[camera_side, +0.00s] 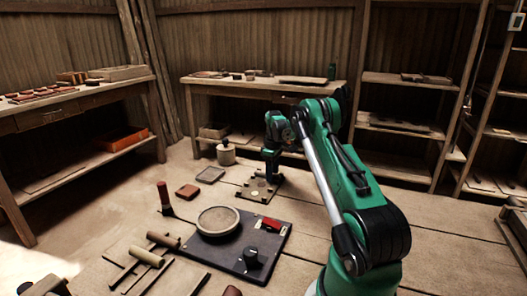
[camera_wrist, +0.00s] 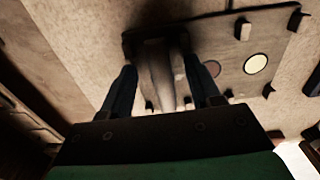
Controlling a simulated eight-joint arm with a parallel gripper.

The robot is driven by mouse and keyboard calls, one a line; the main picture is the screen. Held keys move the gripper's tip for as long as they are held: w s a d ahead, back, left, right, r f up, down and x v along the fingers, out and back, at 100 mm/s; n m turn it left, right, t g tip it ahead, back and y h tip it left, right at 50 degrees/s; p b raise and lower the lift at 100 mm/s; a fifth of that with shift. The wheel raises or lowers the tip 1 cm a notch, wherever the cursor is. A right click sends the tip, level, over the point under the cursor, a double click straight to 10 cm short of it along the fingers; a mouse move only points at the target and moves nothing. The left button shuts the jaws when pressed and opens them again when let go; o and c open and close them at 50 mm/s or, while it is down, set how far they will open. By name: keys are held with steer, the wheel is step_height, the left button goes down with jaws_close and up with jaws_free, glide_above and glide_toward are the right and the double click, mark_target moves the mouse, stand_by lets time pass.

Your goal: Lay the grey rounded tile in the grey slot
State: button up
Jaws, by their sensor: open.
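In the side view my gripper (camera_side: 272,165) points down over a small board (camera_side: 262,196) with round pale marks. The wrist view shows the same kind of board (camera_wrist: 284,22), with a cream disc, a dark disc and small dark pegs. My two fingers (camera_wrist: 163,90) are spread apart above its left end. A grey-brown rounded shape (camera_wrist: 160,75) lies between them; I cannot tell whether it is the grey tile, or whether it touches the fingers. The grey slot cannot be made out. A flat grey rounded piece (camera_side: 210,174) lies on the tabletop left of my gripper.
A reddish-brown flat piece (camera_side: 188,191) lies left of the grey piece. A lidded pot (camera_side: 226,154) stands behind. Wooden-handled tools (camera_side: 147,257) lie front left.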

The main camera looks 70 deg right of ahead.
step_height(320, 180, up, 12)
steer(key=w+a+r+t+h, duration=0.1)
steer(key=w+a+r, duration=0.35)
steer(key=a, duration=0.35)
steer(key=w+a+r+t, duration=0.1)
steer(key=a+t, duration=0.1)
steer(key=a, duration=1.2)
steer(key=s+a+f+t, duration=0.2)
steer(key=s+a, duration=0.1)
steer(key=a, duration=0.4)
steer(key=s+a+f+t+y, duration=0.1)
steer(key=s+a+f+t, duration=0.1)
steer(key=a, duration=0.6)
steer(key=shift+s+a+f, duration=0.15)
steer(key=shift+s+f, duration=0.3)
steer(key=shift+s, duration=0.3)
steer(key=shift+o, duration=0.2)
